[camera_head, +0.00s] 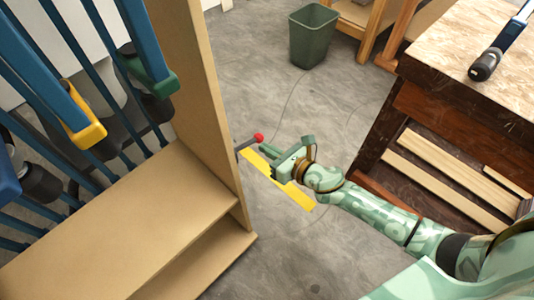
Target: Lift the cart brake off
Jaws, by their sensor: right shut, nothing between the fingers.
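The cart brake is a grey lever with a red knob (259,138), low beside the upright wooden panel of the cart (205,90). My right gripper (268,152) is shut, just right of the lever and very close to the red knob. I cannot tell whether its fingers touch the lever. Nothing shows between its fingers. My right arm reaches in from the lower right. The lever's left end is hidden by or meets the panel edge. My left gripper is not in view.
Blue-barred clamps with green and yellow jaws (85,130) stand on the left. A yellow floor strip (260,163) lies beneath my gripper. A green bin (312,38) stands at the back. A wooden workbench (470,60) with boards below stands right. Grey floor between is clear.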

